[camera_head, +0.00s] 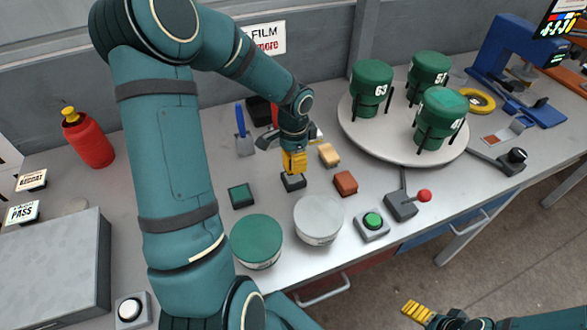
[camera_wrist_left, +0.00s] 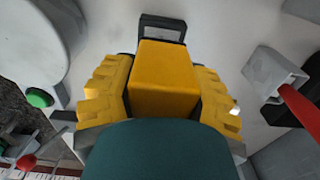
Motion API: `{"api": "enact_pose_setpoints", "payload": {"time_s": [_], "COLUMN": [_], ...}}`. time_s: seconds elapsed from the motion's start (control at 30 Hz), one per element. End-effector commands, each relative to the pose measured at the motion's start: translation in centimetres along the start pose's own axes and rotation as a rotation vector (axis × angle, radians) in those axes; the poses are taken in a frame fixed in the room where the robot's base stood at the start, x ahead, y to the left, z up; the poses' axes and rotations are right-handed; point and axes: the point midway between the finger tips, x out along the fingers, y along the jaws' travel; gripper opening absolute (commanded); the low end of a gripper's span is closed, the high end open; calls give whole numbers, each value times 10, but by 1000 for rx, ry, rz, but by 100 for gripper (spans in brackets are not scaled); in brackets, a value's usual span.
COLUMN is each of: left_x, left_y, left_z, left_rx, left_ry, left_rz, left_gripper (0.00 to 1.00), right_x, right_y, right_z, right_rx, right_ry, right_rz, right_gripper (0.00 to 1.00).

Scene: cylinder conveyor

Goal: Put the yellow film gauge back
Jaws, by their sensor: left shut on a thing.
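My left gripper (camera_head: 293,162) points down at the table and its yellow fingers are closed around a yellow block, the yellow film gauge (camera_wrist_left: 165,78), seen between the fingers in the left wrist view. In the head view the fingers hide the gauge. A small dark holder (camera_head: 293,182) is on the table just under the fingertips; its dark frame (camera_wrist_left: 162,22) shows beyond the gauge in the wrist view. I cannot tell whether the gauge touches the holder. My right gripper (camera_head: 420,312) is at the lower right edge, partly cut off; its opening is unclear.
Nearby are a tan block (camera_head: 328,155), a red-brown block (camera_head: 345,183), a dark green block (camera_head: 242,196) and a blue-handled scraper (camera_head: 243,135). White (camera_head: 318,220) and green (camera_head: 257,242) cylinders, a green button (camera_head: 372,221) and a red-knobbed lever (camera_head: 424,196) stand in front.

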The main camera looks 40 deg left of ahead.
Motion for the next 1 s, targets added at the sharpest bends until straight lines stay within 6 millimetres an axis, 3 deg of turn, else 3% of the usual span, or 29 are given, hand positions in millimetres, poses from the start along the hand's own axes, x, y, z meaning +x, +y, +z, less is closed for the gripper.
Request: {"api": "enact_pose_setpoints", "payload": {"time_s": [0.27, 0.67, 0.7, 0.73, 0.77, 1.0], "left_x": [34, 39, 39, 38, 38, 38], "left_y": [0, 0, 0, 0, 0, 0], "left_z": [1, 0, 0, 0, 0, 0], "left_rx": [0, 0, 0, 0, 0, 0], "left_ry": [-1, 0, 0, 0, 0, 0], "left_rz": [1, 0, 0, 0, 0, 0], "left_gripper": [6, 6, 60, 70, 75, 75], "right_x": [8, 10, 9, 9, 9, 9], "right_y": [3, 4, 4, 4, 3, 3], "right_z": [3, 4, 4, 4, 4, 4], "right_rx": [-2, -3, -3, -3, -3, -3], "right_ry": [-7, -9, -10, -9, -9, -9], "right_rz": [-1, -1, -1, -1, -1, -1], "right_gripper": [86, 86, 86, 86, 86, 86]}}
